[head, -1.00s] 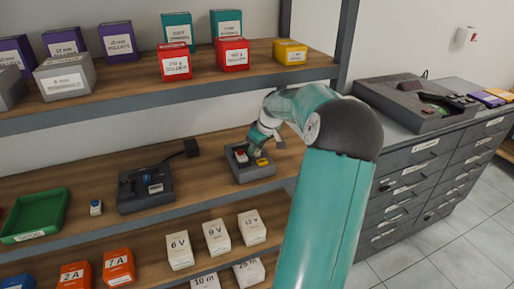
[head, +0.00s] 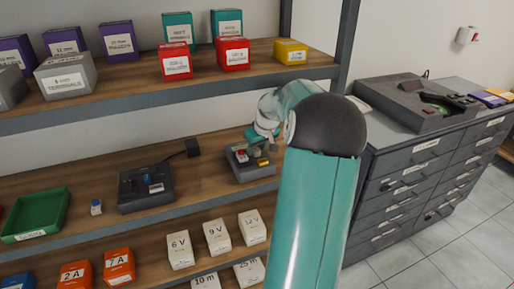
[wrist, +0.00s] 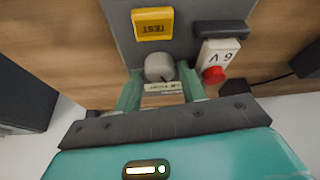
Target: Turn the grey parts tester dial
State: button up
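The grey parts tester (head: 240,172) sits on the middle shelf, and it fills the top of the wrist view (wrist: 185,50). Its round grey dial (wrist: 158,67) lies below a yellow TEST button (wrist: 153,23). A white block marked with a V (wrist: 217,54) sits in the tester beside a red round part (wrist: 213,75). My gripper (wrist: 160,72) is open, its two green fingertips to the left and right of the dial. Narrow gaps seem to show; contact is unclear. In the head view my gripper (head: 264,142) is over the tester's back, and the dial is hard to make out.
White voltage boxes (head: 217,236) stand on the shelf below.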

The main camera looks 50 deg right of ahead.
jog(key=shift+o, duration=0.8)
jog(key=shift+a, duration=0.1)
jog(key=shift+f, duration=0.1)
